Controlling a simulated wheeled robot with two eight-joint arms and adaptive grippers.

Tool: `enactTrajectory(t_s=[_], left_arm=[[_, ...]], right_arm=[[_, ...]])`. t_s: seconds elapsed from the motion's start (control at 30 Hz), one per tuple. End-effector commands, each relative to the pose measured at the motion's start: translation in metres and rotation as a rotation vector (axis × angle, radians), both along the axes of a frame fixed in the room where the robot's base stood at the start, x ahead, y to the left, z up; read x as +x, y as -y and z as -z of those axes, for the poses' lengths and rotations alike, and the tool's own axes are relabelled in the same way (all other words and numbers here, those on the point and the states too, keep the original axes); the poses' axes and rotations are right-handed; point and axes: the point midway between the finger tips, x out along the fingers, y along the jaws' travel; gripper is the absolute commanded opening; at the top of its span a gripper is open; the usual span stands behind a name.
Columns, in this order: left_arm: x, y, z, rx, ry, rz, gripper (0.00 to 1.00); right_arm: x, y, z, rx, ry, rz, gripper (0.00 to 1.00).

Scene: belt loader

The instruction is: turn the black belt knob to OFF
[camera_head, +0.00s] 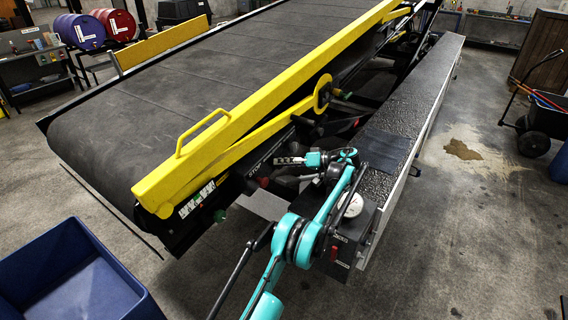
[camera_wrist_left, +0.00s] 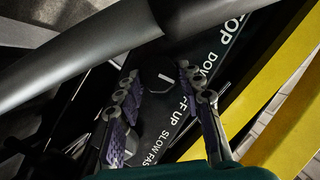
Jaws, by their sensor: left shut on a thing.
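The black belt knob (camera_wrist_left: 160,82) shows in the left wrist view as a dark round shape with a short white pointer line, slanting slightly down to the right. My left gripper (camera_wrist_left: 158,84) has its purple-padded fingers on either side of it, shut on it. White lettering on the dark panel (camera_wrist_left: 172,128) reads part of STOP, DOWN, UP, SLOW and FAST; OFF is partly hidden by a finger. In the head view my left gripper (camera_head: 284,161) reaches the loader's side panel, and I cannot make out the knob there. My right gripper is out of view.
The yellow rail (camera_head: 262,105) of the belt loader runs above the panel. A red button (camera_head: 262,183) and a green one (camera_head: 220,215) stick out nearby. A black-topped side deck (camera_head: 400,110) lies to the right. A blue bin (camera_head: 75,275) stands at lower left.

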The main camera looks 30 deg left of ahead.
Motion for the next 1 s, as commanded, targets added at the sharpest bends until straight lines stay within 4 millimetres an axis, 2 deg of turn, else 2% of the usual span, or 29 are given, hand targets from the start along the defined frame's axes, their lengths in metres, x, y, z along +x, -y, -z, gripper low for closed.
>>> enactTrajectory(t_s=[0.23,0.67,0.7,0.77,1.0], left_arm=[[0.0010,-0.0002,0.0001,0.007,-0.062,0.001,0.09],[0.0011,-0.0001,0.0000,0.008,-0.071,0.002,0.09],[0.0011,-0.0001,0.0000,0.008,-0.071,0.002,0.42],[0.0010,-0.0001,0.0001,0.007,-0.071,0.002,0.58],[0.0008,0.0000,0.0003,0.006,-0.071,0.001,0.58]], right_arm=[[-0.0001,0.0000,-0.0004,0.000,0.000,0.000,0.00],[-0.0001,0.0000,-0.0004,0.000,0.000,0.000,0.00],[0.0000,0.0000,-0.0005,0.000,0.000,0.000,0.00],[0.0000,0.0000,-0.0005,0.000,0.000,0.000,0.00],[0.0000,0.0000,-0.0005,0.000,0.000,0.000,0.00]])
